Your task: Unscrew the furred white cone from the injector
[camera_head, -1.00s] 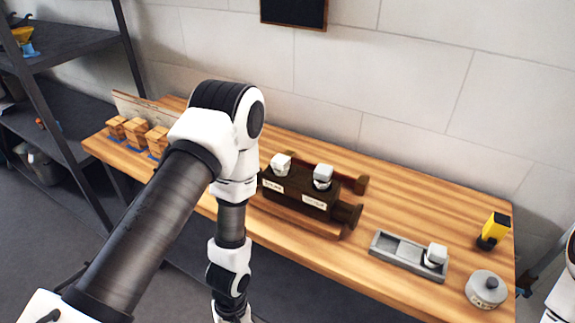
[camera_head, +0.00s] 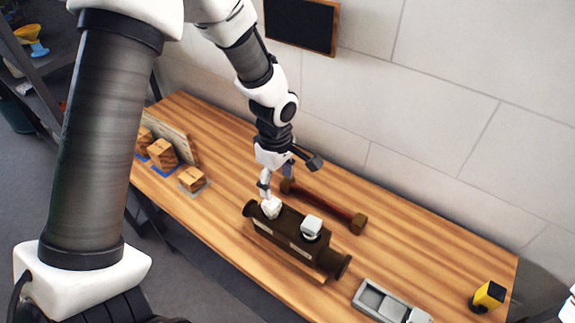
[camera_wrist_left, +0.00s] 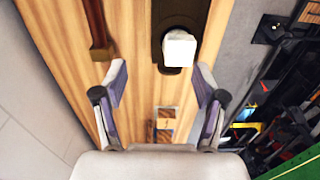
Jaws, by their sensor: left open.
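The injector (camera_head: 290,240) is a dark brown body lying on the wooden bench, with pale labels on its front side. Two white pieces stand on its top, a left one (camera_head: 271,208) and a right one (camera_head: 311,226). I cannot tell from their surfaces which is furred. My left gripper (camera_head: 277,180) is just above and behind the left white piece, pointing down. In the left wrist view this gripper (camera_wrist_left: 160,75) is open and empty. A white piece (camera_wrist_left: 179,48) on the dark body shows there beyond the fingertips, apart from them. My right gripper is out of view.
A brown bar with block ends (camera_head: 325,205) lies behind the injector. A grey tray (camera_head: 368,300) is at the front right, with a yellow item (camera_head: 488,296) beyond it. Several wooden blocks (camera_head: 162,153) stand at the left. The bench (camera_head: 430,240) is clear at the back right.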

